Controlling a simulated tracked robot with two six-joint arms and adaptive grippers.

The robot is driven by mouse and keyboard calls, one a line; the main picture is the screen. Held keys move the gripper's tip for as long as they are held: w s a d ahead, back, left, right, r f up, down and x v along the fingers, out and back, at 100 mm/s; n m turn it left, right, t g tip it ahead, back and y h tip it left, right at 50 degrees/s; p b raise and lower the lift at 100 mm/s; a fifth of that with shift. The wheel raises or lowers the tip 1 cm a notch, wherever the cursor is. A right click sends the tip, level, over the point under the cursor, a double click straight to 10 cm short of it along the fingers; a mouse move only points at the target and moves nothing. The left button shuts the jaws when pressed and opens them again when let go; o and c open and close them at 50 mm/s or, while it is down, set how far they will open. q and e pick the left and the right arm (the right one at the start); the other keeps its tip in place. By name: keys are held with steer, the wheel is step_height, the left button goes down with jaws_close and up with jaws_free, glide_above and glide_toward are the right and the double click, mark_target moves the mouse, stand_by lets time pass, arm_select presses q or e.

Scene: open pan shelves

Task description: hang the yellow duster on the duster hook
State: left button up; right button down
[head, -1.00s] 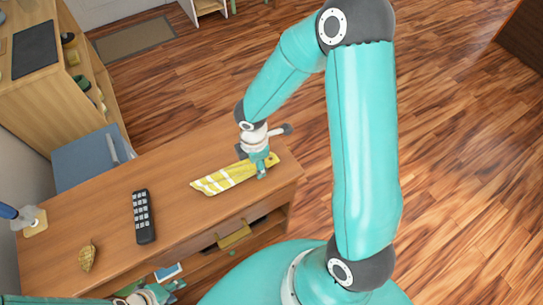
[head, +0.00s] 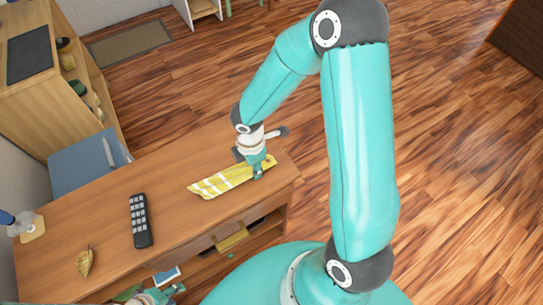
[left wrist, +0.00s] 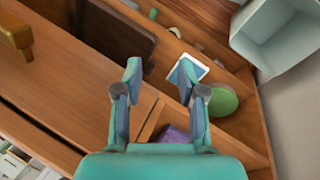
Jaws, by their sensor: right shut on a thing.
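The yellow duster with pale stripes (head: 218,183) lies on the wooden desk top (head: 100,215) in the head view, close to its right end. My right gripper (head: 259,173) points down at the duster's right end and is shut on it. The rest of the duster looks flat on the desk. My left gripper (head: 167,295) is partly cut off at the bottom edge of the head view. In the left wrist view my left gripper (left wrist: 157,70) has its two fingers apart, with nothing between them. I cannot make out the duster hook in either view.
A black remote (head: 140,220) and a yellow leaf-shaped thing (head: 86,262) lie on the desk. A blue-topped thing (head: 24,226) stands at its left end. Below are a drawer handle (head: 232,238) and open compartments, with a green round thing (left wrist: 222,101) inside.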

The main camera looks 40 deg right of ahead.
steer(key=shift+r+p, duration=3.3)
steer(key=shift+r, duration=0.65)
